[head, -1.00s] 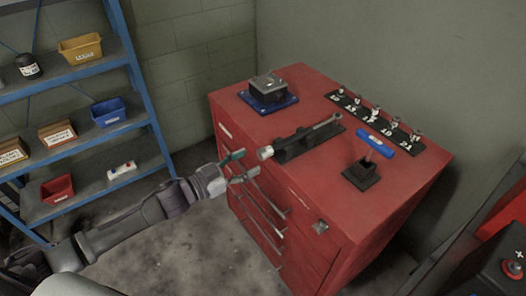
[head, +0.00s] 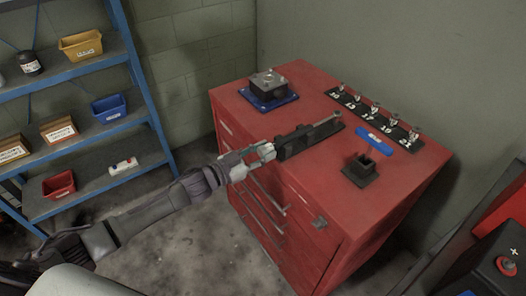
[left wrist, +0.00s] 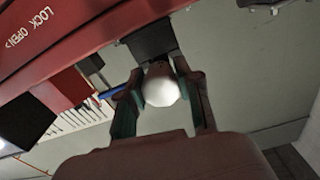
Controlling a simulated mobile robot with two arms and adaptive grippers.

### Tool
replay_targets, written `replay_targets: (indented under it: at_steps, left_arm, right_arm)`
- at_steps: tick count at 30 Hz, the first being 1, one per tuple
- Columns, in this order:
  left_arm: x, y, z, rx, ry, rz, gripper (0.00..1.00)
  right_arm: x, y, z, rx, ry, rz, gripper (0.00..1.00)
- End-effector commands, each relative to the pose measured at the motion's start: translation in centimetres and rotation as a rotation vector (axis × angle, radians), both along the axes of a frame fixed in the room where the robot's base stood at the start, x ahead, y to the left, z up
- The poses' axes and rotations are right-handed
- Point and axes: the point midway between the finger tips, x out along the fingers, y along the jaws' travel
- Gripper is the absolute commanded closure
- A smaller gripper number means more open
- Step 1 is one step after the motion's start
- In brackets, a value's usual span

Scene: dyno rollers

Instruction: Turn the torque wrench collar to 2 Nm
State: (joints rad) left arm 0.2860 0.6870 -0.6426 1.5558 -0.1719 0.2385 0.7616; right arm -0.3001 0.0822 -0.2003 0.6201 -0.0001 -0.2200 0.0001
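The torque wrench (head: 325,121) lies in a black holder (head: 309,139) on top of the red cabinet, its collar end reaching past the front edge. My left gripper (head: 268,152) is at that end and largely hides it in the head view. In the left wrist view, the pale rounded collar end (left wrist: 161,88) sits between the two teal fingers (left wrist: 160,92), which appear closed against its sides. The collar's scale cannot be read. My right gripper is in neither view.
The red cabinet (head: 300,190) also carries a grey box on a blue base (head: 268,90), a rack of several sockets (head: 373,110), a blue handle (head: 376,139) and a small black block (head: 360,169). A blue shelf (head: 85,70) stands at left.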

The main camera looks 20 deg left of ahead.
Motion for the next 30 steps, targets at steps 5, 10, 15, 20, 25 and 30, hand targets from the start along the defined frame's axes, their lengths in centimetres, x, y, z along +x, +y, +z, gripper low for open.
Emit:
replay_targets:
  at_steps: [5, 10, 15, 20, 25, 30]
  left_arm:
    - [-0.01, 0.02, 0.0, 0.001, -0.001, 0.0, 1.0]
    - [-0.01, 0.02, -0.01, 0.018, -0.014, 0.0, 1.0]
    - [0.0, 0.04, -0.02, 0.07, -0.055, 0.0, 1.0]
    - [0.02, 0.06, -0.02, 0.159, -0.125, 0.0, 1.0]
    - [0.04, 0.08, -0.06, 0.281, -0.22, 0.0, 1.0]
    - [0.06, 0.13, -0.08, 0.409, -0.318, 0.0, 1.0]
  right_arm:
    - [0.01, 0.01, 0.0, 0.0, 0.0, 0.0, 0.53]
    - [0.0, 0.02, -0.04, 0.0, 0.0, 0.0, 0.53]
    - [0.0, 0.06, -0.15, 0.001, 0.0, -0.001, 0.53]
    - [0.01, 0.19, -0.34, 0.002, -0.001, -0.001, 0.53]
    - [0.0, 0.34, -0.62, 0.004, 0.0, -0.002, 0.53]
    - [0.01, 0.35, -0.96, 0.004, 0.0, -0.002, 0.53]
